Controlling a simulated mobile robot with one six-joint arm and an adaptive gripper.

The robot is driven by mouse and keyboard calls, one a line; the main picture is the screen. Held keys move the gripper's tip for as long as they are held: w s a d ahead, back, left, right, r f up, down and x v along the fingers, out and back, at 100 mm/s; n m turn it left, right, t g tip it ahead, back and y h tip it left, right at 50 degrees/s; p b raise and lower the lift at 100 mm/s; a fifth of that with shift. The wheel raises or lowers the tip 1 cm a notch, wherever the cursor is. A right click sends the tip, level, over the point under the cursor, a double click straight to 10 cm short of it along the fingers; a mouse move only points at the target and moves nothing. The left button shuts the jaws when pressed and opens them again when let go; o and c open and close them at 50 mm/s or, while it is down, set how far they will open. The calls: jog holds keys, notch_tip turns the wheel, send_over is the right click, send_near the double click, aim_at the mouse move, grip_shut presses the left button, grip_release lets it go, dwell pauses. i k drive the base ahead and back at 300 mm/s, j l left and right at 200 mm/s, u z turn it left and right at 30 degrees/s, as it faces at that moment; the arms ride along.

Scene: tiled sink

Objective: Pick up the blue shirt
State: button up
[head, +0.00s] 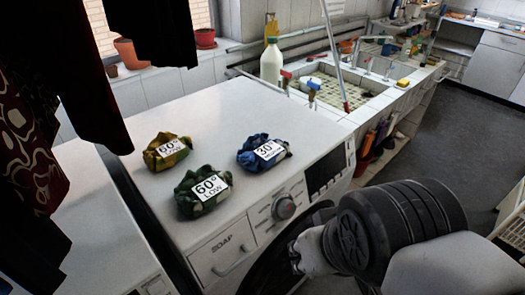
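The blue shirt (257,147) lies bundled on top of the white washing machine (226,120), with a white label reading 30° on it. A green bundle (190,207) labelled 60° LOW lies to its left and nearer the front edge. A yellow bundle (158,160) labelled 60° lies further left. My dark arm link fills the lower right, in front of the machine's door. Part of my gripper (297,256) seems to show low by the door, below and apart from the blue shirt. Its fingers are not clear.
A white bottle (271,63) stands at the machine top's back edge. A tiled sink (340,85) with taps adjoins on the right. Dark clothes (65,80) hang at the upper left. A second white machine (90,225) stands at left. The machine top around the bundles is clear.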

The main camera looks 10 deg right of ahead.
aim_at(258, 153)
jog(key=i+l, duration=0.5)
jog(key=l, duration=0.2)
jog(key=i+l, duration=0.2)
jog(key=l, duration=0.2)
